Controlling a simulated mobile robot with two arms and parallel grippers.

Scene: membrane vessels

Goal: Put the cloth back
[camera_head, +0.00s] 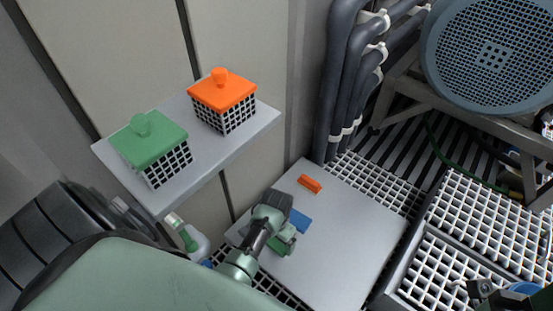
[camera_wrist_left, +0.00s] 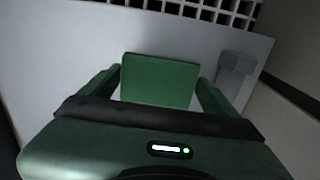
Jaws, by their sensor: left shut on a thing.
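My left gripper (camera_wrist_left: 158,92) is low over the white tabletop (camera_head: 350,235), and its fingers are shut on a flat green rectangle, which looks like the folded cloth (camera_wrist_left: 160,78). In the head view my left arm (camera_head: 262,232) reaches over the near left part of the tabletop and hides much of the grip. Whether the cloth touches the top I cannot tell. My right gripper is not clearly in view.
A blue piece (camera_head: 300,221) lies beside my left gripper, and an orange block (camera_head: 309,184) lies farther back. A wall shelf (camera_head: 180,195) bears a green-lidded basket (camera_head: 150,142) and an orange-lidded basket (camera_head: 223,97). The tabletop's right part is clear. Dark pipes (camera_head: 345,75) stand behind.

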